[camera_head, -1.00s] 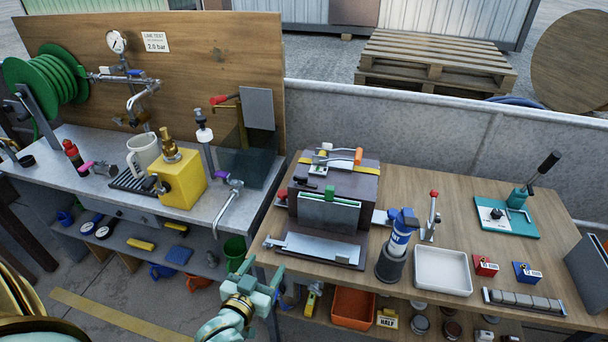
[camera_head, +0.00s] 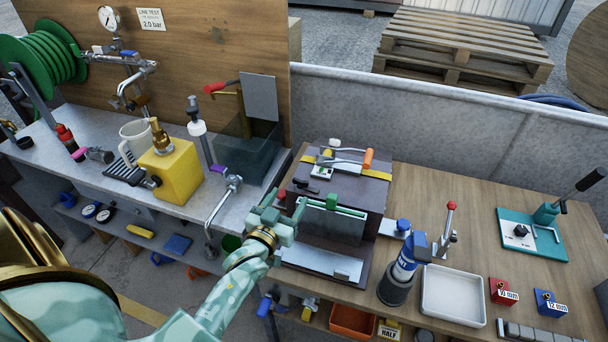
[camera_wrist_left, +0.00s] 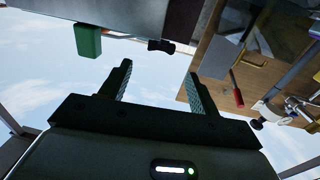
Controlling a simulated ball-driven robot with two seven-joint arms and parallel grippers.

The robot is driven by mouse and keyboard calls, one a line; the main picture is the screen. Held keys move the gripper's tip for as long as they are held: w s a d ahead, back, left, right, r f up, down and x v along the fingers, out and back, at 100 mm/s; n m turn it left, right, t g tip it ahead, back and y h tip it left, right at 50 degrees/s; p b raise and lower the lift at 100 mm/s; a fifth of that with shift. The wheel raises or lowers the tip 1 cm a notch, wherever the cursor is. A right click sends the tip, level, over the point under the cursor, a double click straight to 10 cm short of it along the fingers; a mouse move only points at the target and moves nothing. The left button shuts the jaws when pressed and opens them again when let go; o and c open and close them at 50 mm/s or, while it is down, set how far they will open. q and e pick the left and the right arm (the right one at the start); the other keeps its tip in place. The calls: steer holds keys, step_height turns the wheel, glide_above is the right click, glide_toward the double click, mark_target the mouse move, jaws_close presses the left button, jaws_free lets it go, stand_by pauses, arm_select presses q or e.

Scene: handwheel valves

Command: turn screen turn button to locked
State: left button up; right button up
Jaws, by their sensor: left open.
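A dark box with a grey screen panel (camera_head: 333,222) in its front stands at the left of the wooden bench. The panel has green pieces along its top edge. A small black piece (camera_head: 306,187), perhaps the turn button, sits at the box's upper left; I cannot tell its setting. My left gripper (camera_head: 284,204) is open at the box's left front, close to the screen and apparently empty. In the left wrist view its spread fingers (camera_wrist_left: 159,72) point towards a small black knob (camera_wrist_left: 161,46), with a green block (camera_wrist_left: 88,40) to the left. My right gripper is not seen.
An orange-handled clamp (camera_head: 367,159) lies on top of the box. A blue and grey cylinder (camera_head: 400,275), a red-knobbed lever (camera_head: 449,220) and a white tray (camera_head: 453,294) stand to its right. A bent tap pipe (camera_head: 222,203) juts out on the left.

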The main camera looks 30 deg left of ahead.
mark_target(300, 181)
arm_select(q)
steer(key=w, duration=0.3)
steer(key=w+a+b, duration=0.1)
steer(key=w, duration=0.5)
steer(key=shift+a+f, duration=0.1)
steer(key=shift+a, duration=0.1)
steer(key=shift+w+a+b, duration=0.1)
steer(key=shift+w+b, duration=0.2)
steer(key=shift+w, duration=0.35)
steer(key=c, duration=1)
